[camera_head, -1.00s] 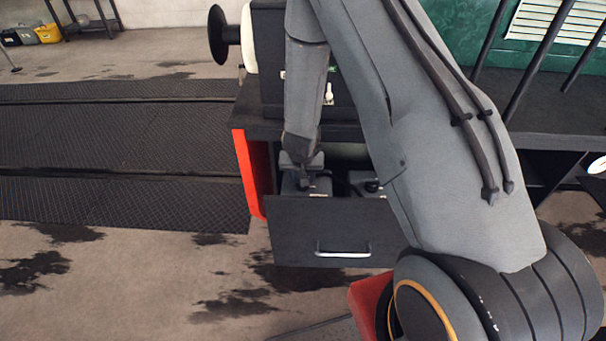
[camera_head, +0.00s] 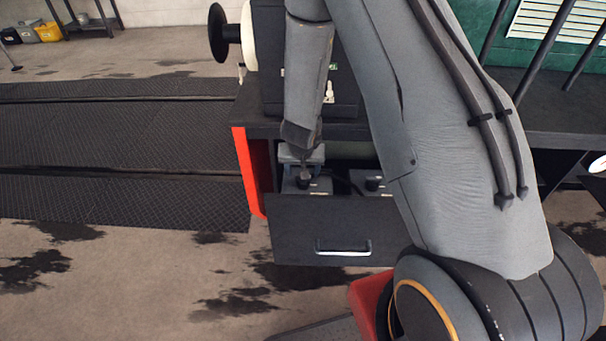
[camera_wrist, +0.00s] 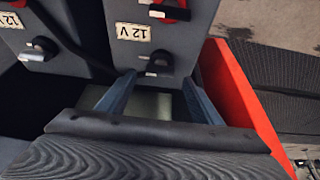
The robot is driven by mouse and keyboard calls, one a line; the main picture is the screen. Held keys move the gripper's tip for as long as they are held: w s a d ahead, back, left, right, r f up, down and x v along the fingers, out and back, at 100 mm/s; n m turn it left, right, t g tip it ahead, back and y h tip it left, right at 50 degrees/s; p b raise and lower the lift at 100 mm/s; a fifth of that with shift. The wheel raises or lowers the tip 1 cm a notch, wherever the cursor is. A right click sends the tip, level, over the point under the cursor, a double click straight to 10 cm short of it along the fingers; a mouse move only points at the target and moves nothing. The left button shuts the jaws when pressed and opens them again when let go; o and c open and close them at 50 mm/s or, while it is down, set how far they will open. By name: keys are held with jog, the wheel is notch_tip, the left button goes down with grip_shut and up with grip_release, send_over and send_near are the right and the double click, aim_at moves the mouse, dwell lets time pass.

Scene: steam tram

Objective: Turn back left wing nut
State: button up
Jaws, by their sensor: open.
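Two dark grey battery boxes marked 12 V stand in the open drawer (camera_head: 310,230). The left box (camera_head: 292,187) has a black knob-like wing nut (camera_head: 304,178) on top. In the wrist view this wing nut (camera_wrist: 160,62) is on the box nearer the red panel, with a small pale piece beside it. My gripper (camera_wrist: 160,84) is open, its two blue fingers spread to either side of the wing nut's line. The fingertips appear just short of it, with nothing held. The other box has a similar black knob (camera_head: 373,183), also in the wrist view (camera_wrist: 45,47).
A red panel (camera_head: 257,170) edges the cabinet beside the left box. The black drawer front has a metal handle (camera_head: 342,250). A dark cable (camera_wrist: 85,50) runs by the boxes. Red terminal parts (camera_wrist: 175,10) show on the boxes. Open floor lies left.

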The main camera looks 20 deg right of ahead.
jog(key=shift+v, duration=2)
jog(key=s+a+r+n+y, duration=0.2)
jog(key=s+r, duration=0.5)
jog(key=r, duration=0.5)
jog(key=s+d+r+n+g, duration=0.1)
jog(key=s+r, duration=0.2)
jog(key=s, duration=0.4)
jog(key=s+d+r+g, duration=0.1)
jog(key=s+r, duration=0.3)
jog(key=s, duration=0.4)
jog(key=shift+d+r+n+g+h, duration=0.3)
jog(key=shift+d+r+n+g, duration=0.1)
jog(key=shift+g, duration=0.1)
jog(key=shift+w, duration=0.1)
